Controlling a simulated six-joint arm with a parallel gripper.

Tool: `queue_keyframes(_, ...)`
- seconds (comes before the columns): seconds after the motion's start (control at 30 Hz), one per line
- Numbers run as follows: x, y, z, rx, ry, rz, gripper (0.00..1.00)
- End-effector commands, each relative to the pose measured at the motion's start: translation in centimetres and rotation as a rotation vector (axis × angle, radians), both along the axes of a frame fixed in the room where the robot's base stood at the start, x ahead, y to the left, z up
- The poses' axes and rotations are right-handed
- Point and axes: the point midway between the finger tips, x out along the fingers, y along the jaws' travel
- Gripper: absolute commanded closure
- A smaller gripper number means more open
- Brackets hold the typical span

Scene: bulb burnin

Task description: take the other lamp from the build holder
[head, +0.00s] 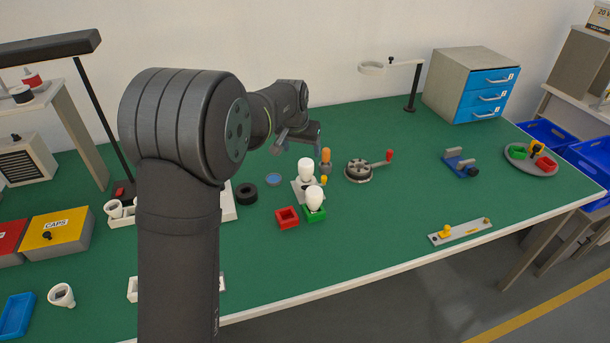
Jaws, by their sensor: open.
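Two white lamps stand upright close together near the middle of the green bench. The rear lamp (306,168) is on a pale plate (298,195) with a small yellow knob beside it. The front lamp (315,198) stands on a green square block (315,214). I cannot tell for sure which of these bases is the build holder. My gripper (300,142) is open, behind and above the rear lamp and apart from it. No lamp shows between its fingers, which are small and partly hidden by its own body.
An orange-handled tool (326,158) stands close behind the lamps. A red square block (287,217) is at their left front, and a black ring (246,193) is further left. A round device with a red-knobbed lever (360,171) is to the right.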

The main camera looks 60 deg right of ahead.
Motion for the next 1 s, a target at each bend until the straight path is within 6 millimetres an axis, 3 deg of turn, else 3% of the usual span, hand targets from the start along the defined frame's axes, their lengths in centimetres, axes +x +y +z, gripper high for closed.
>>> queue_keyframes(0.1,0.8,-0.5,1.3,-0.009,0.001,-0.052,0.27)
queue_keyframes(0.2,1.0,-0.8,1.1,-0.009,0.003,-0.070,0.27)
queue_keyframes(0.7,1.3,-4.5,-8.1,-0.007,0.003,-0.070,0.27)
queue_keyframes(1.0,1.4,-5.2,-9.9,-0.009,0.002,-0.069,0.27)
